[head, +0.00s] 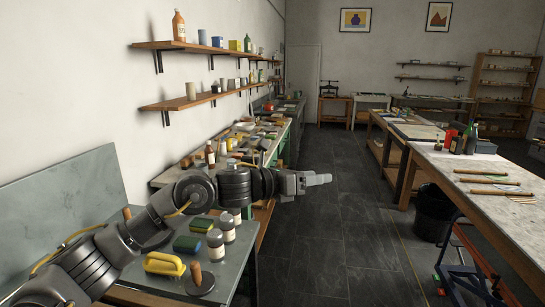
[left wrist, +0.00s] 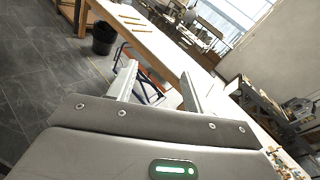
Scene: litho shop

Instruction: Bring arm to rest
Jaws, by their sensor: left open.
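My left arm (head: 235,187) comes in from the lower left of the head view and reaches out to the right over the near bench. Its gripper (head: 320,179) points right, over the dark floor of the aisle. In the left wrist view the two fingers (left wrist: 158,88) stand apart with nothing between them, so the gripper is open and empty. It touches nothing that I can see. My right gripper shows in neither view.
Wall shelves (head: 205,98) hang above. A long table (head: 470,180) stands right, with a black bin (head: 433,212) and a blue-orange trolley (head: 470,280). The aisle floor is clear.

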